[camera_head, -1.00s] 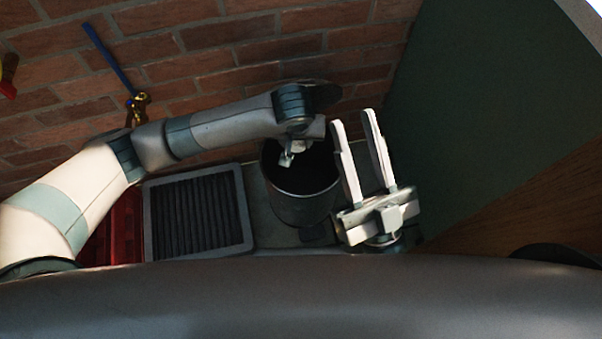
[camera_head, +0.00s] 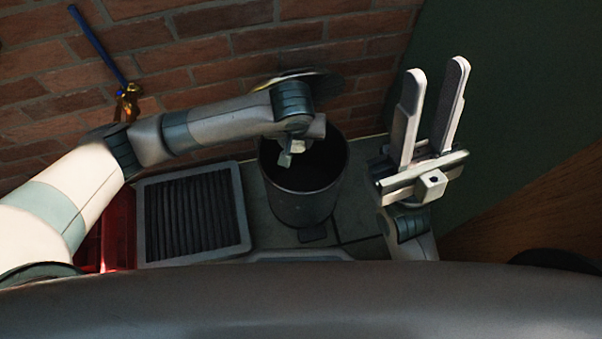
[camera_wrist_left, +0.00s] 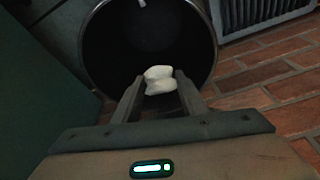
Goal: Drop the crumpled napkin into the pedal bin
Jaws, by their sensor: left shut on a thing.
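The pedal bin (camera_head: 303,208) is a dark, open-topped cylinder on the floor, with its lid (camera_head: 312,82) raised at the back against the brick wall. My left gripper (camera_wrist_left: 159,84) is shut on the white crumpled napkin (camera_wrist_left: 158,73). In the left wrist view the napkin is in front of the bin's dark opening (camera_wrist_left: 165,30). In the head view the left gripper is over the left part of the bin's mouth, and the napkin is hard to make out there. My right gripper (camera_head: 432,85) is open and empty, to the right of the bin.
A grey-framed slatted panel (camera_head: 243,190) lies left of the bin, with a red crate-like thing (camera_head: 118,230) beyond it. A blue-handled tool (camera_head: 98,45) is at the brick wall. A dark green surface (camera_head: 515,130) rises on the right.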

